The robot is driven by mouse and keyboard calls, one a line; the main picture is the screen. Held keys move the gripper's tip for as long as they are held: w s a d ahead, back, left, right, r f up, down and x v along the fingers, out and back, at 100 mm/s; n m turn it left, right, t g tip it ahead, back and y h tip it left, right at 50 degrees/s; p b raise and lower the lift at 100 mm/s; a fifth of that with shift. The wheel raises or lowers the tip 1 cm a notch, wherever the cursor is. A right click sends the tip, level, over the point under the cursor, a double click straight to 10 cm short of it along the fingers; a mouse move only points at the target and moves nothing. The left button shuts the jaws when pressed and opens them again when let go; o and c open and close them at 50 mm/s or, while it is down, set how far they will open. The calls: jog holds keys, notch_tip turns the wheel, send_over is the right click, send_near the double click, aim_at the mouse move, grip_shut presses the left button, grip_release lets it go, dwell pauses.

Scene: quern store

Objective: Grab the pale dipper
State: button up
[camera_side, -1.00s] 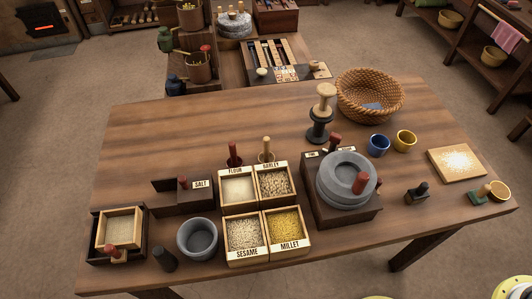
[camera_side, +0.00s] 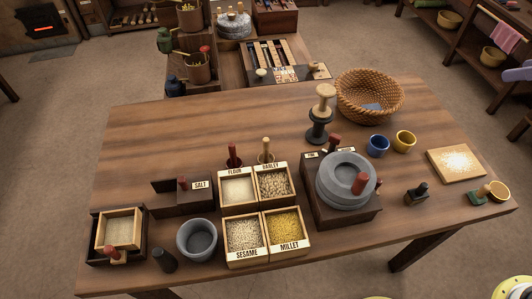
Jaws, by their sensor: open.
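A pale wooden handle (camera_side: 266,147), which looks like the pale dipper, stands upright behind the barley box (camera_side: 273,184). Its lower end sits in a small round brown holder, and I cannot see what is inside it. A similar red handle (camera_side: 232,152) stands to its left, behind the flour box (camera_side: 238,187). My gripper is not in this view, and nothing touches the pale handle.
The sesame box (camera_side: 245,234) and millet box (camera_side: 286,229) stand in front. A grey quern (camera_side: 344,172) on a dark base is close on the right, with a pale-topped dark stand (camera_side: 323,103) behind. The salt box (camera_side: 183,202) is left. The table's back left is clear.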

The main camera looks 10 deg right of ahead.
jog(key=w+a+n+y, duration=0.1)
jog(key=w+a, duration=0.3)
jog(key=w, duration=0.2)
jog(key=w+a+n, duration=0.1)
jog(key=w+a, duration=0.2)
jog(key=w, duration=0.3)
jog(key=n+g+y, duration=0.2)
jog(key=n+g, duration=0.2)
send_over(261, 159)
jog(key=s+d, duration=0.2)
notch_tip(261, 159, down, 35)
jog(key=shift+f, duration=0.1)
jog(key=shift+x, duration=2.75)
jog(key=shift+s+d+f, duration=0.15)
jog(key=shift+s, duration=0.05)
grip_shut()
